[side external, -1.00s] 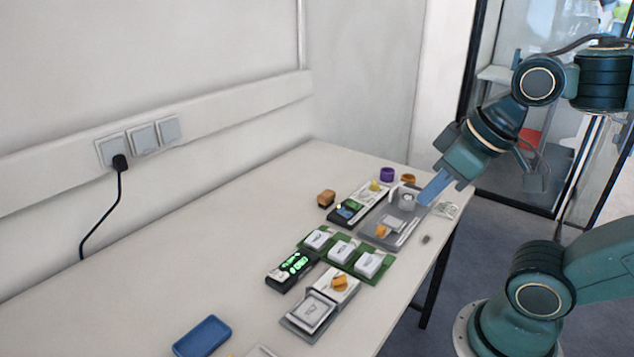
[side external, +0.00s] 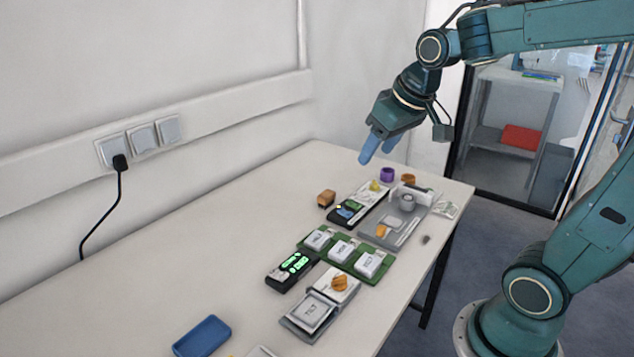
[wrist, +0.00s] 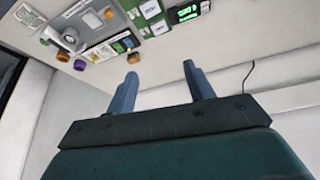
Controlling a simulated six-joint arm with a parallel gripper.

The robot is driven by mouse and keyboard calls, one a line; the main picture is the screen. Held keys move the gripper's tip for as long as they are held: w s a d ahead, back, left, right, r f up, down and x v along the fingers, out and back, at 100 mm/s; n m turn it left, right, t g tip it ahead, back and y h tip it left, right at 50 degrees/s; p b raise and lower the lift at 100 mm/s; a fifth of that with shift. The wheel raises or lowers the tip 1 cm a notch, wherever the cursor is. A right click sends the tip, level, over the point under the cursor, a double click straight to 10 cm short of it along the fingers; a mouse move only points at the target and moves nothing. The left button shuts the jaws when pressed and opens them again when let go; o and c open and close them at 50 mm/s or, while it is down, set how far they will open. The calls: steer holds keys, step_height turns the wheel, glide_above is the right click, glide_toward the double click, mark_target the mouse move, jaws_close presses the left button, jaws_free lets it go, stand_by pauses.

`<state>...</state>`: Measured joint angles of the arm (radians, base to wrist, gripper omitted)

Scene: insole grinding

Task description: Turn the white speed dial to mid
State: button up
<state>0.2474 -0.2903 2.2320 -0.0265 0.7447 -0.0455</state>
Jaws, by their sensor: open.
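A pale grey-white round dial (side external: 406,201) stands on a grey base plate (side external: 376,237) near the table's far right corner. It also shows at the upper left of the wrist view (wrist: 70,36). Its setting is too small to read. My gripper (side external: 377,152) hangs above the far end of the table, higher than the dial and left of it in the side view. Its two blue fingers (wrist: 161,72) are apart with nothing between them, and they do not touch the dial.
A black device with a green display (side external: 291,270) and white modules on a green board (side external: 342,250) lie nearer. The table's left side is mostly clear.

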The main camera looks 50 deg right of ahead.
steer(key=w+d+f+m, duration=0.1)
steer(key=w+d+f, duration=0.2)
steer(key=w+d, duration=0.35)
steer(key=m+g+h, duration=0.1)
steer(key=m, duration=0.2)
glide_above(366, 191)
steer(key=s+a, duration=0.3)
steer(key=s, duration=0.2)
step_height(366, 191, down, 13)
steer(key=shift+w+f, duration=0.2)
steer(key=shift+w, duration=0.05)
steer(key=shift+d, duration=0.1)
steer(key=shift+x, duration=6.85)
steer(key=shift+s+d, duration=0.1)
steer(key=shift+d, duration=0.05)
steer(key=c, duration=1)
